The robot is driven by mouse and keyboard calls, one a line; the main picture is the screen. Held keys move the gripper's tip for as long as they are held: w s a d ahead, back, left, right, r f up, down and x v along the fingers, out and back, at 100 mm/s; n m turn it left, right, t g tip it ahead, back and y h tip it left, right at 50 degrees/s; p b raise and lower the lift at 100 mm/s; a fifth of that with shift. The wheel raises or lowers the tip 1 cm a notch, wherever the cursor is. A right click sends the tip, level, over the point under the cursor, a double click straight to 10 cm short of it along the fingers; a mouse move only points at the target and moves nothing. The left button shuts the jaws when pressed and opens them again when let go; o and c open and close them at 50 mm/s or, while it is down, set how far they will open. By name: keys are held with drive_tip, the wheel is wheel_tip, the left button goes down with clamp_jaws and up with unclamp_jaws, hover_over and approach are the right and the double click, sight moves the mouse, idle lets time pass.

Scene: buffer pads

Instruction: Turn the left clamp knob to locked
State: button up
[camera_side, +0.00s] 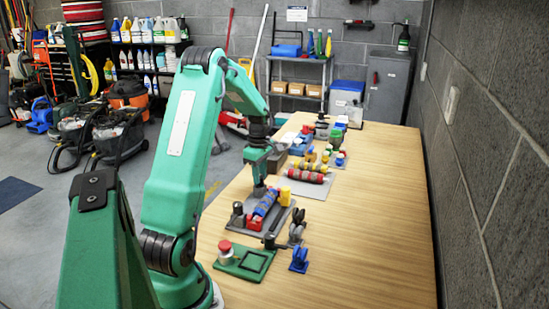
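My gripper (259,190) points down at the back left of a grey fixture plate (284,222) on the wooden table. Its fingers are small here, and I cannot tell whether they are open or shut. On the plate lies a blue roller (266,203) with coloured bands, with a red block (254,223) at its near end and a yellow block (285,196) at its far end. A dark knob-like part with a red top (238,212) stands at the plate's left. I cannot tell for certain which part is the left clamp knob, or how it is turned.
A green base with a red button (225,249) sits in front of the plate. A blue clip-like piece (299,259) and small grey wheels (297,230) are nearby. Another plate with red rollers (309,176) lies behind. The table's right side (385,220) is clear, beside a block wall.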

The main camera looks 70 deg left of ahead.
drive_tip(key=shift+m, duration=0.3)
drive_tip(key=m, duration=0.8)
drive_tip(key=shift+m, duration=0.4)
drive_tip(key=m, duration=0.8)
drive_tip(key=shift+m, duration=0.3)
drive_tip(key=o, duration=1)
drive_tip(key=shift+r, duration=0.15)
